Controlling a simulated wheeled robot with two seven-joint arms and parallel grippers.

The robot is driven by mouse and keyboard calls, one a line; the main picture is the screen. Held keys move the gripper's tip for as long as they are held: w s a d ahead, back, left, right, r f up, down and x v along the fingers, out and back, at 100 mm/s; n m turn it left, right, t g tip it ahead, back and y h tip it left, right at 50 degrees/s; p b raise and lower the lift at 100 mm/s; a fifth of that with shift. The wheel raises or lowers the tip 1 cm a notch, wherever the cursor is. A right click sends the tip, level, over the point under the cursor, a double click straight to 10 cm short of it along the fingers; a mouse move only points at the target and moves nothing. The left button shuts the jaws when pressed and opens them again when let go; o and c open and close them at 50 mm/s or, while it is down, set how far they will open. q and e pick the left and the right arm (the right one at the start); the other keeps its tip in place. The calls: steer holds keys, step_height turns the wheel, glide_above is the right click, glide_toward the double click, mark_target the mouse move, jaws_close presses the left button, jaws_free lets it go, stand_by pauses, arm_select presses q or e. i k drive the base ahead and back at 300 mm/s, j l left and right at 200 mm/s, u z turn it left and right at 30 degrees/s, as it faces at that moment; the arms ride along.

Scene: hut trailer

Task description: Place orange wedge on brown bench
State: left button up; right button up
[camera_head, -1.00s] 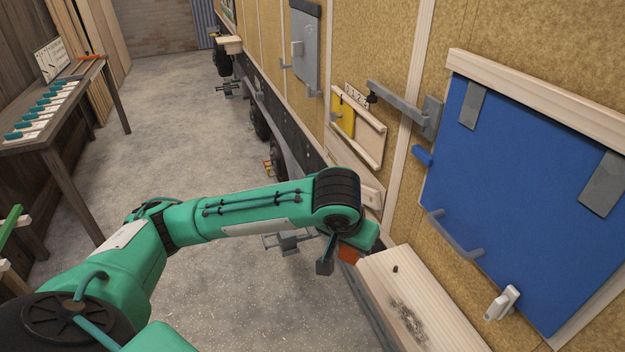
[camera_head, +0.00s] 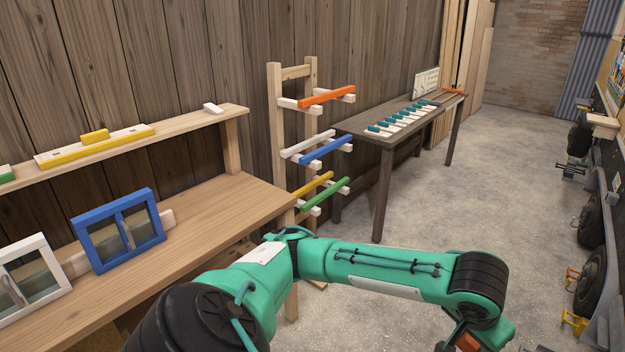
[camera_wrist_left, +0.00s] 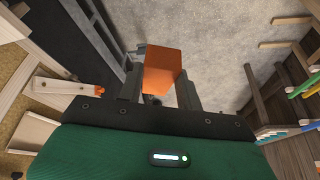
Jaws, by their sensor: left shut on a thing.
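The orange wedge (camera_wrist_left: 163,70) is between the two fingers of my left gripper (camera_wrist_left: 161,88) in the left wrist view, and the gripper is shut on it. In the head view a bit of the orange wedge (camera_head: 468,341) shows at the bottom edge, below my left wrist, over the floor. A dark brown bench (camera_head: 383,148) stands against the wall beyond the rack, with teal and white pieces in a row on top. A lighter wooden workbench (camera_head: 215,215) is at the left. I cannot tell for sure which is meant. My right gripper is not in view.
A wooden rack (camera_head: 276,130) with coloured bars stands between the benches. Blue (camera_head: 118,230) and white (camera_head: 30,275) framed windows are on the workbench. Grey floor (camera_head: 480,180) is open in the middle. Wheels (camera_head: 590,225) and yellow stands (camera_head: 573,322) line the right side.

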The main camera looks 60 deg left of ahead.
mark_target(232, 214)
steer(key=j+u, duration=0.15)
steer(key=u, duration=0.3)
steer(key=i+j+u, duration=0.1)
steer(key=u, duration=0.4)
steer(key=i+j+u, duration=0.1)
steer(key=u, duration=0.35)
steer(key=i+j, duration=0.75)
steer(key=i+u, duration=0.05)
steer(key=i, duration=0.05)
